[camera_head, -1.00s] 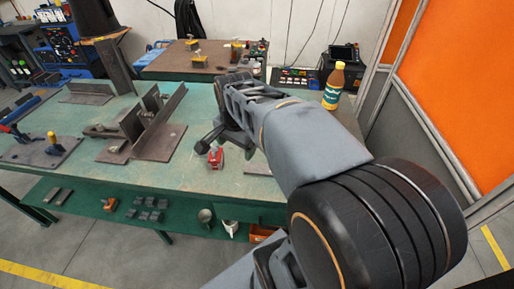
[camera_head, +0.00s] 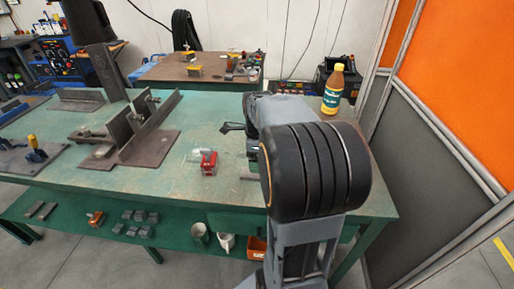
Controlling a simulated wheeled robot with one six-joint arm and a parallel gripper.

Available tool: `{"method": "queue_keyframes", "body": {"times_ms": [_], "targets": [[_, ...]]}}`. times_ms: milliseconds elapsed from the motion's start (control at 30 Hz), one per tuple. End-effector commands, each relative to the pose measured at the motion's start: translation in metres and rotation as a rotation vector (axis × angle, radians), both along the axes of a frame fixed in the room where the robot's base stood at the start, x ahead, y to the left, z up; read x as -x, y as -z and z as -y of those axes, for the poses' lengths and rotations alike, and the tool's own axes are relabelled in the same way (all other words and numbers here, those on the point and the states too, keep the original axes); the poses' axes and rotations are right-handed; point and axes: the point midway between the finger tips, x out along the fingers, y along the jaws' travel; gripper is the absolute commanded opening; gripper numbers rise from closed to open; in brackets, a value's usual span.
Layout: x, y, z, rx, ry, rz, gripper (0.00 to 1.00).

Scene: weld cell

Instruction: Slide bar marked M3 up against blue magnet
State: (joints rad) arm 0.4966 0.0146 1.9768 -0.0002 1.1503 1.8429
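My gripper (camera_head: 236,128) is over the right part of the green workbench (camera_head: 215,125), mostly hidden behind my own arm. One dark finger points left; I cannot tell whether it is open or shut. A small grey bar-like piece (camera_head: 249,174) lies on the bench below it, partly covered by my arm. No M3 marking is readable on anything.
A red block-like item (camera_head: 209,162) lies left of my gripper. A steel angle fixture (camera_head: 135,135) stands left of centre. A bottle (camera_head: 333,90) stands at the back right. A lower shelf (camera_head: 175,238) holds small blocks and mugs. The bench front centre is clear.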

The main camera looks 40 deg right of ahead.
Motion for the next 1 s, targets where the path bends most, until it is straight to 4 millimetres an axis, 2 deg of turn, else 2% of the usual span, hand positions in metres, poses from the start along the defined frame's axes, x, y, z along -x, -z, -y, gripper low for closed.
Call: {"method": "queue_keyframes", "body": {"times_ms": [100,400,867,1000], "targets": [[0.000,0.023,-0.001,-0.002,-0.001,-0.004,0.83],[0.000,0.055,0.000,-0.001,-0.002,-0.001,0.83],[0.000,0.062,0.000,0.000,-0.001,0.000,0.83],[0.000,0.062,0.000,0.000,-0.001,0.000,0.72]]}}
